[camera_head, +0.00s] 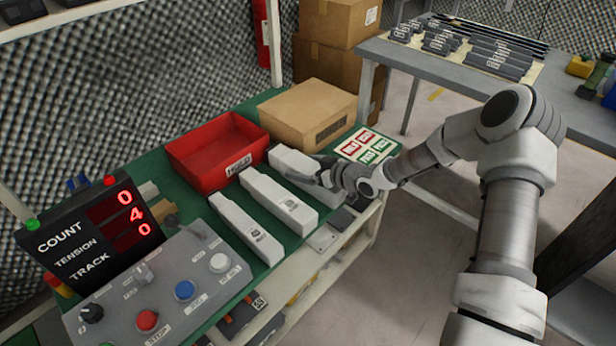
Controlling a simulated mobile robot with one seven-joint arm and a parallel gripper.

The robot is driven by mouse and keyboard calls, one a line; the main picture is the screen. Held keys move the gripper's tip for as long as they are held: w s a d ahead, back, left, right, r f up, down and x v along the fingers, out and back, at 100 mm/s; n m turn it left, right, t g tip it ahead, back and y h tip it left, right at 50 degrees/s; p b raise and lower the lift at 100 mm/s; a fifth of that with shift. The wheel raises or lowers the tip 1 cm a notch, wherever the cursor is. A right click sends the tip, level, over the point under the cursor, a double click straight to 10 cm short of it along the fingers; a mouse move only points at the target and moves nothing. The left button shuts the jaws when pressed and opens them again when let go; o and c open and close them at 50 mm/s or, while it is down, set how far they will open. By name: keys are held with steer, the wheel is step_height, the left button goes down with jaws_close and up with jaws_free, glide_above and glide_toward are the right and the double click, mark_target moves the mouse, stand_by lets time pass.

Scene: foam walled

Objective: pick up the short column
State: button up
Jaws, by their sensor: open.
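Three white column-like blocks lie side by side on the green bench top: a left one (243,226), a middle one (275,200) and a right one (291,160). I cannot tell for sure which is the short column, as they look close in length. The left and middle blocks have small dark labels near their front ends. My gripper (325,174) is open and reaches in from the right, over the front part of the right block, hiding some of it. Whether its fingers touch the block is unclear.
A red bin (217,151) and a cardboard box (307,113) stand behind the blocks. A control panel (160,290) and counter display (90,232) stand at left. A sign card (367,146) lies right.

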jaws_close()
steer(key=shift+r, duration=0.15)
stand_by(0.4)
steer(key=shift+r, duration=0.15)
